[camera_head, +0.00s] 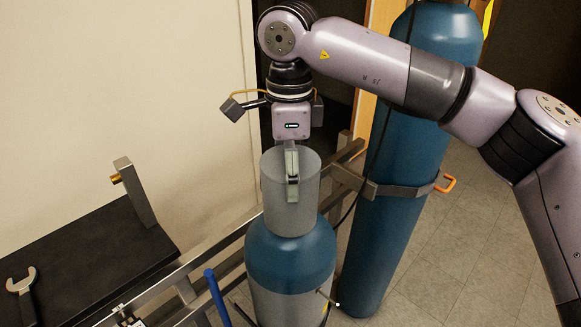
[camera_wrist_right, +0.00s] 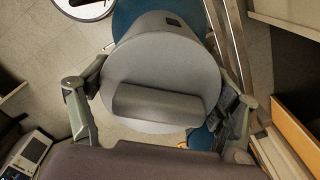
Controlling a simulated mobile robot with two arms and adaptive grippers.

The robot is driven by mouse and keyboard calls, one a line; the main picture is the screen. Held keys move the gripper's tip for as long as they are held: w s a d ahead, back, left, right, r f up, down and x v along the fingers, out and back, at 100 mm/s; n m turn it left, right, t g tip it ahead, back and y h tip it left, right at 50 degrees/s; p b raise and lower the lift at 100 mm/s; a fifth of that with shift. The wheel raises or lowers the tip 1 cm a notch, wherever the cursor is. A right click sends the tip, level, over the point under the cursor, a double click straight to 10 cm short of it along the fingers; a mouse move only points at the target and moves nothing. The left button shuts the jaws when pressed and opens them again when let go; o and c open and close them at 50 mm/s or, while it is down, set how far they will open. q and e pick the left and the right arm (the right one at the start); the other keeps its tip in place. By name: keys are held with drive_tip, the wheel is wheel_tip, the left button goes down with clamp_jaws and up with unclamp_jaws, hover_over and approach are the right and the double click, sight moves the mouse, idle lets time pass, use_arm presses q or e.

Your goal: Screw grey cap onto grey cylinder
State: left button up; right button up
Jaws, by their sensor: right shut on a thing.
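The grey cap (camera_head: 283,215) is a tall round cap, upright at the top of the grey cylinder (camera_head: 280,303), which has a blue shoulder. I cannot tell whether the cap is seated on the neck, which is hidden. My right gripper (camera_head: 292,178) points down over the cap and is shut on it. One finger shows against the near side in the head view. In the right wrist view the cap's round top (camera_wrist_right: 160,65) with a raised bar lies between the two fingers of the right gripper (camera_wrist_right: 158,115). My left gripper is not in view.
A tall blue cylinder (camera_head: 385,205) stands close on the right, strapped to a metal rail (camera_head: 210,262). A dark bench (camera_head: 85,260) with a wrench (camera_head: 22,290) is at the left. A blue bar (camera_head: 217,297) rises in front. A pale wall is behind.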

drive_tip(key=m, duration=0.2)
drive_tip(key=r+m, duration=0.1)
drive_tip(key=m, duration=0.2)
drive_tip(key=shift+w+m, duration=0.15)
drive_tip(key=shift+m, duration=0.15)
drive_tip(key=m, duration=1)
drive_tip(key=shift+w+m, duration=0.2)
drive_tip(key=shift+m, duration=0.1)
drive_tip(key=o, duration=1.8)
drive_tip(key=shift+s+f, duration=0.1)
drive_tip(key=shift+s, duration=0.1)
drive_tip(key=shift+f, duration=0.15)
drive_tip(key=shift+f, duration=0.1)
